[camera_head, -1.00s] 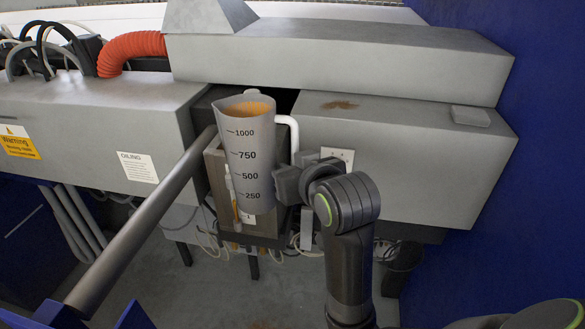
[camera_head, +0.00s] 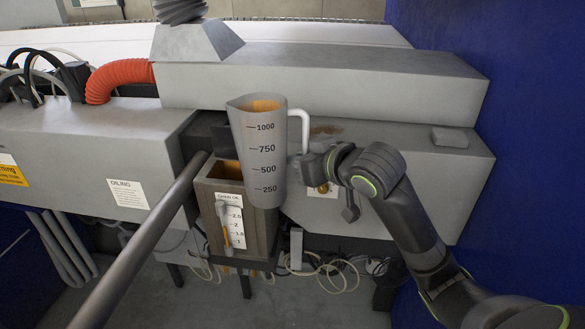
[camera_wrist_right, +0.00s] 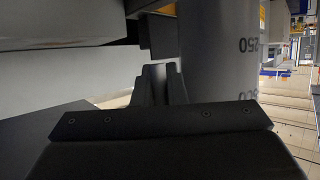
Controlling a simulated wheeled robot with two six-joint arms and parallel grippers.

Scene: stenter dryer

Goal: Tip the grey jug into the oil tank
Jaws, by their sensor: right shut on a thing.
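The grey jug (camera_head: 258,160) is upright in the head view, with black volume marks and orange-brown oil visible at its mouth. My right gripper (camera_head: 306,168) is shut on its white handle (camera_head: 305,125). The jug's grey side also shows in the right wrist view (camera_wrist_right: 215,45), beside the gripper fingers (camera_wrist_right: 160,88). The oil tank (camera_head: 258,237) is a brownish box with an open top and a level gauge on its front. The jug's lower part overlaps the tank's right side in the picture and hides part of its opening. My left gripper is not in view.
A thick grey bar (camera_head: 140,243) runs diagonally in front, left of the tank. Grey machine housings (camera_head: 400,185) stand behind and right of the jug. A blue wall (camera_head: 520,150) closes the right side. Loose cables (camera_head: 335,272) hang below.

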